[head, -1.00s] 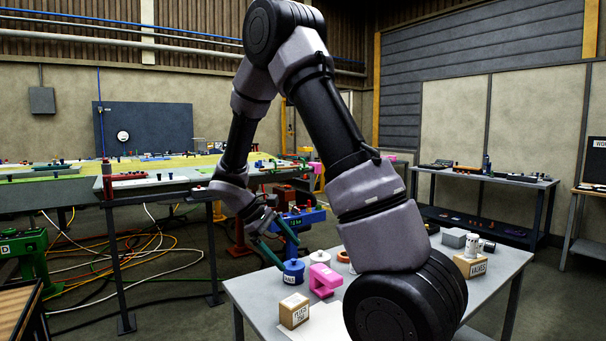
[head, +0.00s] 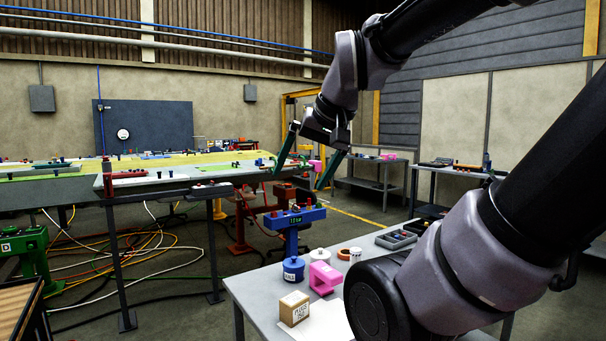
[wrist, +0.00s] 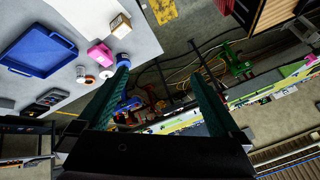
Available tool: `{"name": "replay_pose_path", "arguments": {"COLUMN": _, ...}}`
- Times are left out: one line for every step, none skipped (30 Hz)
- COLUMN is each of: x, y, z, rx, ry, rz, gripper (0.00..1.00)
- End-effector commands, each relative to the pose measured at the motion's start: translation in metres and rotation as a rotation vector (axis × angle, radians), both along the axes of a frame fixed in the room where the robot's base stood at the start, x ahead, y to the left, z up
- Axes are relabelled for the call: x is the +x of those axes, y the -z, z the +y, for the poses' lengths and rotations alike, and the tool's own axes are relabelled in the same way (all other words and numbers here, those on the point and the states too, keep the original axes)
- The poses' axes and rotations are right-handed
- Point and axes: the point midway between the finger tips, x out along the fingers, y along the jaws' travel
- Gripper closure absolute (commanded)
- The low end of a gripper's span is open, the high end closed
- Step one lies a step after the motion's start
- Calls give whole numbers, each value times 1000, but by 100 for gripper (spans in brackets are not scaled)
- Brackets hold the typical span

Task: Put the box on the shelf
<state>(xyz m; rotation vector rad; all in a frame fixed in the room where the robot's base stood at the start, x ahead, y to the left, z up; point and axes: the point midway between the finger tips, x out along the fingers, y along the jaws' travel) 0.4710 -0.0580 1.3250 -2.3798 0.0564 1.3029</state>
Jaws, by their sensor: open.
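A small cardboard box (head: 293,309) with a printed label stands on the front left of the grey table (head: 250,292). It also shows near the table's edge in the wrist view (wrist: 120,23). My gripper (head: 299,180) is open and empty, high above the floor beyond the table, well apart from the box. Its two green fingers also show spread in the wrist view (wrist: 157,68). Two grey benches with lower shelves stand at the back, one in the middle (head: 377,184) and one at the right (head: 450,172). I cannot tell which is the task's shelf.
A blue tray (wrist: 38,48) lies on the table in the wrist view. Cables cover the floor at left. My arm hides the table's right side.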

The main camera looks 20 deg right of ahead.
Motion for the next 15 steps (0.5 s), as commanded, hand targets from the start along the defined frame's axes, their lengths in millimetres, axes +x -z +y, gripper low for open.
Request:
{"name": "replay_pose_path", "arguments": {"x": -2, "y": -2, "z": 0, "rx": 8, "ry": 8, "rz": -11, "gripper": 0}}
{"name": "replay_pose_path", "arguments": {"x": -3, "y": -2, "z": 0, "rx": 11, "ry": 10, "rz": -14, "gripper": 0}}
{"name": "replay_pose_path", "arguments": {"x": -3, "y": -2, "z": 0, "rx": 13, "ry": 12, "rz": -16, "gripper": 0}}
{"name": "replay_pose_path", "arguments": {"x": -3, "y": -2, "z": 1, "rx": 13, "ry": 13, "rz": -16, "gripper": 0}}
{"name": "replay_pose_path", "arguments": {"x": -3, "y": -2, "z": 1, "rx": 13, "ry": 13, "rz": -16, "gripper": 0}}
{"name": "replay_pose_path", "arguments": {"x": -2, "y": -2, "z": 0, "rx": 14, "ry": 13, "rz": -14, "gripper": 0}}
{"name": "replay_pose_path", "arguments": {"x": -1, "y": -2, "z": 0, "rx": 15, "ry": 14, "rz": -10, "gripper": 0}}
{"name": "replay_pose_path", "arguments": {"x": 1, "y": -2, "z": 0, "rx": 16, "ry": 17, "rz": -5, "gripper": 0}}
{"name": "replay_pose_path", "arguments": {"x": 6, "y": -1, "z": 0, "rx": 20, "ry": 23, "rz": 6, "gripper": 0}}
{"name": "replay_pose_path", "arguments": {"x": 10, "y": -1, "z": -1, "rx": 24, "ry": 29, "rz": 17, "gripper": 0}}
{"name": "replay_pose_path", "arguments": {"x": 16, "y": 0, "z": -1, "rx": 30, "ry": 37, "rz": 32, "gripper": 0}}
{"name": "replay_pose_path", "arguments": {"x": 25, "y": 2, "z": -3, "rx": 38, "ry": 49, "rz": 54, "gripper": 0}}
{"name": "replay_pose_path", "arguments": {"x": 33, "y": 3, "z": -4, "rx": 46, "ry": 60, "rz": 74, "gripper": 0}}
{"name": "replay_pose_path", "arguments": {"x": 42, "y": 5, "z": -5, "rx": 54, "ry": 73, "rz": 94, "gripper": 0}}
{"name": "replay_pose_path", "arguments": {"x": 54, "y": 9, "z": -7, "rx": 66, "ry": 92, "rz": 124, "gripper": 0}}
